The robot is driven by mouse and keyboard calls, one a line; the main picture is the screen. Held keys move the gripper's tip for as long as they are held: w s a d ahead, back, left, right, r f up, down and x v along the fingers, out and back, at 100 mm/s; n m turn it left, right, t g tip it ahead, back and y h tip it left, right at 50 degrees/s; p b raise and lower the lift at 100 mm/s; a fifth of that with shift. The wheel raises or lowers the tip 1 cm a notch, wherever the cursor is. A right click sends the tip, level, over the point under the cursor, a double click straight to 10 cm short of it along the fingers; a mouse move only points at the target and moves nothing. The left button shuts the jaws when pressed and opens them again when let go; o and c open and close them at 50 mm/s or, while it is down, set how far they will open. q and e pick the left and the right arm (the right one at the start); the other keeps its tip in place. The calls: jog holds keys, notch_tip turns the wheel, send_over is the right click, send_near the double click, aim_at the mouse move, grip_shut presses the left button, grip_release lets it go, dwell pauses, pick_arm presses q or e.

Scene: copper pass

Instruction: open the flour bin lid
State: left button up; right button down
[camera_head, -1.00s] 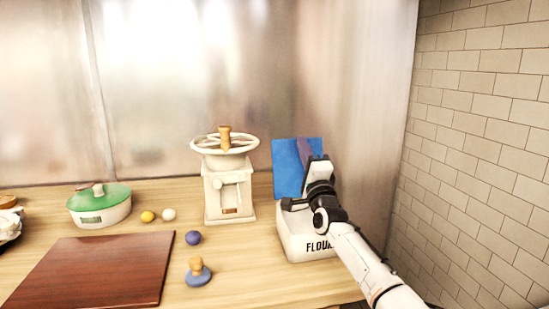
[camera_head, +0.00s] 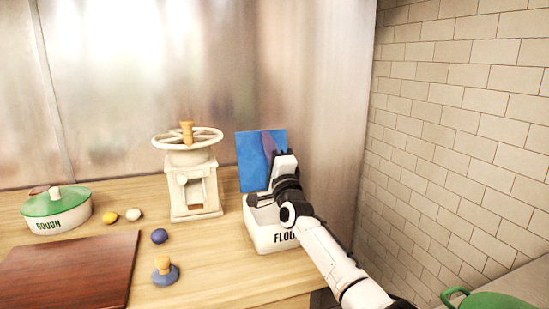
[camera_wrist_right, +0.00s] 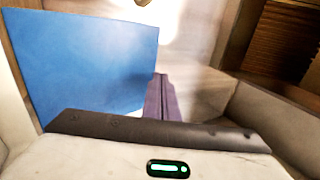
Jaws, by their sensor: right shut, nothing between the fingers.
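The white flour bin (camera_head: 262,238) stands on the wooden counter, with part of its "FLOUR" label hidden by my right arm. Its blue lid (camera_head: 250,160) stands up steeply at the back of the bin, so the bin is open. The lid also fills the left of the right wrist view (camera_wrist_right: 85,60). My right gripper (camera_head: 268,145) is over the bin, in front of the lid's right part. Its purple-grey fingers (camera_wrist_right: 160,95) are closed together and hold nothing; I cannot tell whether they touch the lid. My left gripper is out of view.
A white mill (camera_head: 192,190) with a wheel stands left of the bin. A green-lidded dough pot (camera_head: 57,212), several small balls, a blue stamp (camera_head: 165,273) and a brown board (camera_head: 70,270) lie further left. A tiled wall (camera_head: 470,110) rises at right, with a green pot (camera_head: 485,300) below.

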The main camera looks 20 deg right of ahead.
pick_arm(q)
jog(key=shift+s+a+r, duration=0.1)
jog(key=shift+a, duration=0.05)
pick_arm(e)
jog(key=v, duration=0.9)
